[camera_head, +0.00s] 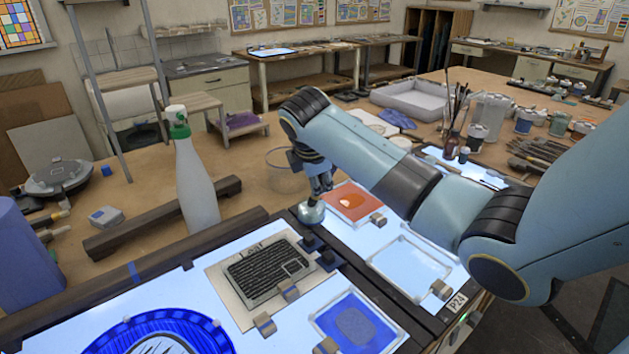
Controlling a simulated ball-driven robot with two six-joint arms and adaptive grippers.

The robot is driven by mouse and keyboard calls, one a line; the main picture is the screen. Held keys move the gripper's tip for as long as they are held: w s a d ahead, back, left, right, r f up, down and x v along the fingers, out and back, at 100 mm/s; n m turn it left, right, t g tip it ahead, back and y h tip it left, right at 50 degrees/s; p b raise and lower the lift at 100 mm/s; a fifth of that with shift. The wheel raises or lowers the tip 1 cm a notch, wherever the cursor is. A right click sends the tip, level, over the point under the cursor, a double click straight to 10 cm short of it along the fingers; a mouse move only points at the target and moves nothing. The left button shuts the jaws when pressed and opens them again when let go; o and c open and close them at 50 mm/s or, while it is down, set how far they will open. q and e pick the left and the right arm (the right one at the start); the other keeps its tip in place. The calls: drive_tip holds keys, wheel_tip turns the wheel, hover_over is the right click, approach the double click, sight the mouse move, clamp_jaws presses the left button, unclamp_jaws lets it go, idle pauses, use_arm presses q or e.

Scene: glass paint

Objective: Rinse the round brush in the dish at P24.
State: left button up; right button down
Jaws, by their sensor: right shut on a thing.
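My right arm reaches in from the right across the light table. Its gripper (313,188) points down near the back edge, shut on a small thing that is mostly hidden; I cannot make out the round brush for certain. A rounded silvery piece (311,212) shows just below the fingers. The P24 label (457,301) is on the light table's front right corner. A clear rectangular dish (408,268) lies on the lit panel behind it. A clear round container (287,172) stands behind the gripper. I cannot tell which is the dish meant. My left gripper is out of view.
A white bottle (195,180) with a green cap stands left of the gripper, near a dark wooden bar (160,220). An orange tray (352,203) and a blue tray (355,325) lie on the light table. Jars and brushes (455,115) stand behind my arm.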

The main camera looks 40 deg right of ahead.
sight(321, 178)
drive_tip(key=shift+a, duration=0.35)
idle(1.9)
drive_tip(key=shift+r, duration=0.1)
drive_tip(key=shift+s+a+r, duration=0.1)
drive_tip(key=shift+s+r, duration=0.3)
drive_tip(key=shift+r, duration=0.45)
drive_tip(key=shift+s+r, duration=0.35)
drive_tip(key=shift+r, duration=2.7)
